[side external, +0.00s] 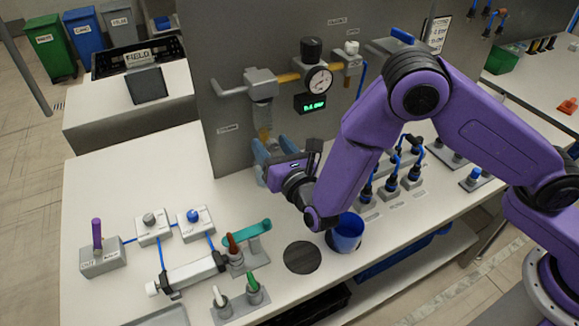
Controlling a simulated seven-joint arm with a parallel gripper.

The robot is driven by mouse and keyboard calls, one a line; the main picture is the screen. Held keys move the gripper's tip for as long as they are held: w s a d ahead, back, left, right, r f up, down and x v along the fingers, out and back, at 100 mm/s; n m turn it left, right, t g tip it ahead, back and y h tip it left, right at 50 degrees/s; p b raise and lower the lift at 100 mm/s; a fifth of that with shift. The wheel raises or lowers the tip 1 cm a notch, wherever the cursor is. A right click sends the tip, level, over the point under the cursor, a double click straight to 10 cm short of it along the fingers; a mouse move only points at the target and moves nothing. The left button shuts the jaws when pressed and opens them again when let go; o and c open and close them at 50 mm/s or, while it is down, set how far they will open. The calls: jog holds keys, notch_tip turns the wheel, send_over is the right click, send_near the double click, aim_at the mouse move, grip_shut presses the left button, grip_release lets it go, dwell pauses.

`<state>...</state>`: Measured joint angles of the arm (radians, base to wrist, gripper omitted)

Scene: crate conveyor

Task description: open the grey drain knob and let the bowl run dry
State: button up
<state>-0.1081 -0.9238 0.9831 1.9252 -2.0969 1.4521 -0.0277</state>
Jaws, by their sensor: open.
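A grey filter block (261,84) is mounted on the upright grey panel, in line with the pipe. The bowl (264,117) hangs below it, small in this view, with an amber tint in its lower part. I cannot make out the grey drain knob; the bowl's underside is at my gripper and is partly hidden by it. My gripper (270,149) is open, its blue-grey fingers pointing up toward the panel just under the bowl. I cannot tell whether the fingers touch anything. I cannot read the liquid level in the bowl.
A round gauge (319,80) and a green-lit display (310,104) sit right of the filter. A blue cup (347,233) and a dark round disc (302,257) are on the white bench below my arm. Valves and a cylinder (194,273) occupy the bench's left front.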

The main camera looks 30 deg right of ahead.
jog(key=s, duration=1.7)
jog(key=shift+w, duration=0.1)
jog(key=s+d+r+m+g+h, duration=0.15)
jog(key=d+m+g+h, duration=0.35)
jog(key=d, duration=0.6)
jog(key=s+d+r+m+g+h, duration=0.1)
jog(key=d+r+m+g+h, duration=0.3)
jog(key=d+m, duration=0.5)
jog(key=s+d+m+g+y, duration=0.2)
jog(key=s+m+g+y, duration=0.1)
jog(key=s, duration=0.4)
jog(key=s+d+r+m+g+y, duration=0.1)
jog(key=s+d+m+g+y, duration=0.2)
jog(key=s, duration=0.5)
jog(key=m+g+y, duration=0.1)
jog(key=g+y, duration=0.1)
jog(key=y, duration=0.1)
jog(key=shift+d+r+g, duration=0.15)
jog(key=shift+d+g, duration=0.2)
jog(key=shift+g, duration=0.05)
